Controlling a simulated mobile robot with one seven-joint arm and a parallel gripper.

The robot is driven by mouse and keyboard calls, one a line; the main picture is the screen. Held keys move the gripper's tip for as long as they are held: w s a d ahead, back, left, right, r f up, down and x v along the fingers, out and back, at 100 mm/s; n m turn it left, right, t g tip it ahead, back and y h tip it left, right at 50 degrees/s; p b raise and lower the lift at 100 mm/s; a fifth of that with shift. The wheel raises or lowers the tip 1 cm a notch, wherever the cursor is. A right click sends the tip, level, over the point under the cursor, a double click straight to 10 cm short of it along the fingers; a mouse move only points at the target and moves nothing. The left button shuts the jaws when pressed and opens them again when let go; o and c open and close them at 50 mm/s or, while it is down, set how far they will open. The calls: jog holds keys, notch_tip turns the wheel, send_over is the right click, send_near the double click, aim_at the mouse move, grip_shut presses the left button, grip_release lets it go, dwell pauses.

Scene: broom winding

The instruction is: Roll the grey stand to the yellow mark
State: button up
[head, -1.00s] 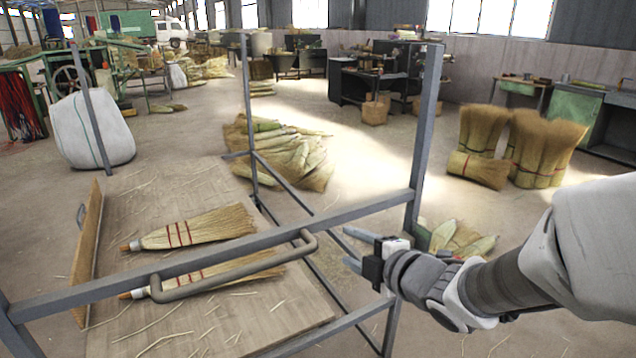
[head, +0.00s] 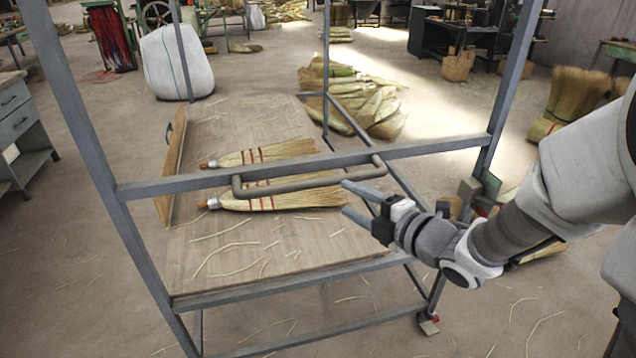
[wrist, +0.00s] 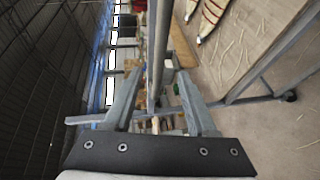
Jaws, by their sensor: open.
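The grey stand (head: 330,162) is a tall metal frame with a low wooden deck (head: 215,265) and a brown-grey handle (head: 290,184) on its near crossbar. Two brooms with red stitching, an upper one (head: 262,153) and a lower one (head: 290,196), lie on the deck. My gripper (head: 345,198) is open in front of the handle's right part, fingers pointing left. In the wrist view, a bar that looks like the handle (wrist: 160,45) runs between the fingers (wrist: 158,88); I cannot tell whether they touch it. No yellow mark shows.
A drawer cabinet (head: 18,125) is at left; floor between is mostly clear, with loose straws.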

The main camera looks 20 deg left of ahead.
aim_at(320, 185)
jog(key=x, duration=1.1)
jog(key=shift+w+a+f+b, duration=0.15)
jog(key=shift+w+b, duration=0.05)
jog(key=shift+b, duration=0.2)
grip_shut()
dwell(0.7)
